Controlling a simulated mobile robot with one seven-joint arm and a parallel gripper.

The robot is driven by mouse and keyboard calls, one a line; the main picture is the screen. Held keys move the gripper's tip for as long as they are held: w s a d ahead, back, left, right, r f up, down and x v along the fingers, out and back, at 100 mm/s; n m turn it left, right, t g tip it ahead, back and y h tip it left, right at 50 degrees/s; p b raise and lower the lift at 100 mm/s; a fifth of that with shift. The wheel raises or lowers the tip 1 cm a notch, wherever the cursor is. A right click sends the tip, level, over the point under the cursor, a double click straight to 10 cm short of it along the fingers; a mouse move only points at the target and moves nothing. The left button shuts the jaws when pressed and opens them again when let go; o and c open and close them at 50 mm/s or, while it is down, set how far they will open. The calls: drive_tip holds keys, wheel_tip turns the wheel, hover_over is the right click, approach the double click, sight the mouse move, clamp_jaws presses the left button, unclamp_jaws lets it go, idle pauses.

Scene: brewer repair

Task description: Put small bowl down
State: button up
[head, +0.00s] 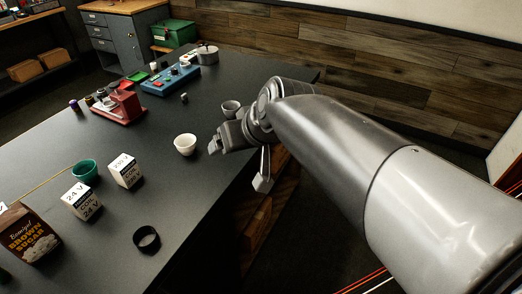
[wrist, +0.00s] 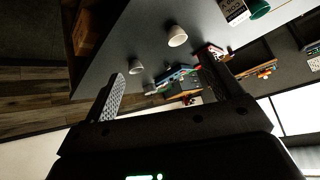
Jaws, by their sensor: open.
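A white bowl (head: 185,144) stands upright on the dark table (head: 140,200), left of my gripper (head: 238,164). A teal bowl (head: 84,170) stands farther left. My gripper is open, its fingers spread in the wrist view (wrist: 165,85) with nothing held between them. It is at the table's right edge, apart from the white bowl.
Two white coil boxes (head: 125,170) (head: 81,201), a brown sugar box (head: 29,232) and a black ring (head: 147,239) are on the near table. A red machine (head: 119,104), a blue device (head: 171,79) and a pot (head: 207,54) stand farther back. The middle is clear.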

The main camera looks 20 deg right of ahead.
drive_tip(key=s+d+f+g+h, duration=0.1)
drive_tip(key=s+d+f, duration=0.1)
drive_tip(key=s, duration=0.3)
drive_tip(key=s+d+f+m+g+h, duration=0.1)
drive_tip(key=s+d+f, duration=0.1)
drive_tip(key=s, duration=0.3)
drive_tip(key=shift+d+f+h, duration=0.35)
drive_tip(key=shift+d+h, duration=0.05)
drive_tip(key=shift+d, duration=0.35)
